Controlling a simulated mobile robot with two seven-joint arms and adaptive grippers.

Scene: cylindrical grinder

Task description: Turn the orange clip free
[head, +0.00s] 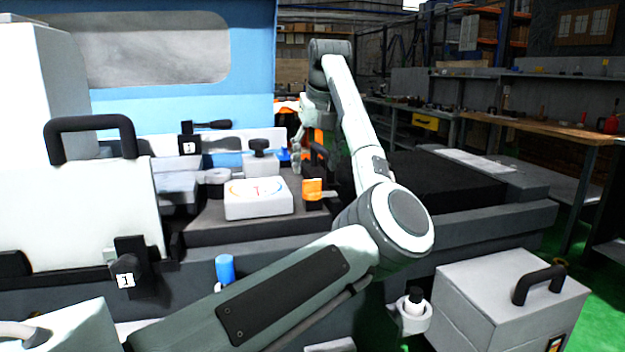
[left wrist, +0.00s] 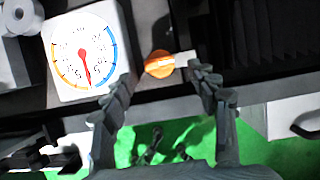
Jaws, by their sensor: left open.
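The orange clip (head: 312,188) sits at the right side of the white dial box (head: 258,203) on the machine bed. In the left wrist view the orange clip (left wrist: 158,64) looks like a rounded knob with a pale bar to its right. My left gripper (head: 306,158) is above and behind the clip in the head view, partly blurred into the background. In the left wrist view my left gripper (left wrist: 162,80) is open, its fingertips either side of the clip, with gaps; contact is not visible. My right gripper is not in view.
A grey block with a black knob (head: 261,160) stands behind the dial box. A blue cylinder (head: 225,269) stands at the bed's front. A grey case with a black handle (head: 508,305) is at lower right.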

